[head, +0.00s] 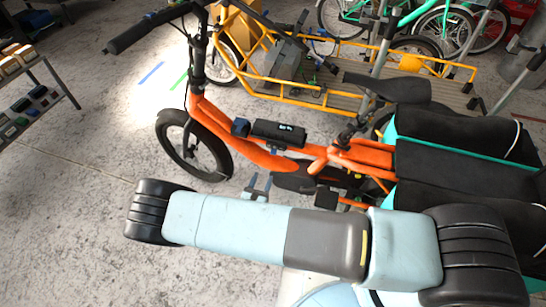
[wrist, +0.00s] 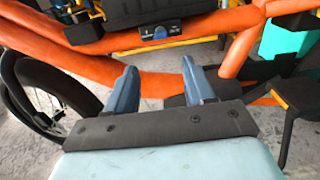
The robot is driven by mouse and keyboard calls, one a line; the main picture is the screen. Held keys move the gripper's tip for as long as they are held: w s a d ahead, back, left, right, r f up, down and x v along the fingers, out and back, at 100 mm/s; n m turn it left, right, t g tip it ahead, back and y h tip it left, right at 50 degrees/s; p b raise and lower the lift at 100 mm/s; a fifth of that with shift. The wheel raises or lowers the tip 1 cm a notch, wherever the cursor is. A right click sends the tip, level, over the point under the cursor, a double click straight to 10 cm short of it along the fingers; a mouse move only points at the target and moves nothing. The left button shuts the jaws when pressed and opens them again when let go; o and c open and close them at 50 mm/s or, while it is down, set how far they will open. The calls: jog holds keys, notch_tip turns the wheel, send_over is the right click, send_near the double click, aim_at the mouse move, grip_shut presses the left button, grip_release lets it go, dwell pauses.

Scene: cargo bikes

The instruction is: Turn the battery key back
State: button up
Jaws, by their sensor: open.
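The orange cargo bike (head: 205,110) stands across the middle of the head view. Its black battery (head: 278,133) sits on the sloping frame tube; the battery's underside also shows at the top of the wrist view (wrist: 140,10). Below it in the wrist view is a small dark lock panel with a blue part (wrist: 160,33), which looks like the key; its exact angle is too small to tell. My gripper (wrist: 158,66) is open and empty, its two blue-grey fingers apart below the lock and pointing toward the frame. In the head view my gripper (head: 260,184) is just below the frame tube.
The bike's front wheel (head: 193,147) is left of my gripper, and a black pedal (wrist: 296,95) is at right in the wrist view. A yellow-framed cargo bike (head: 285,88) stands behind. A rack (head: 28,95) is at far left. The floor at lower left is clear.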

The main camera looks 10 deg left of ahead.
aim_at(273, 154)
jog(key=w+d, duration=0.1)
jog(key=w, duration=1.1)
jog(key=shift+w, duration=0.35)
jog(key=shift+c, duration=0.5)
jog(key=c, duration=0.9)
jog(key=shift+d, duration=0.2)
jog(key=shift+a, duration=0.1)
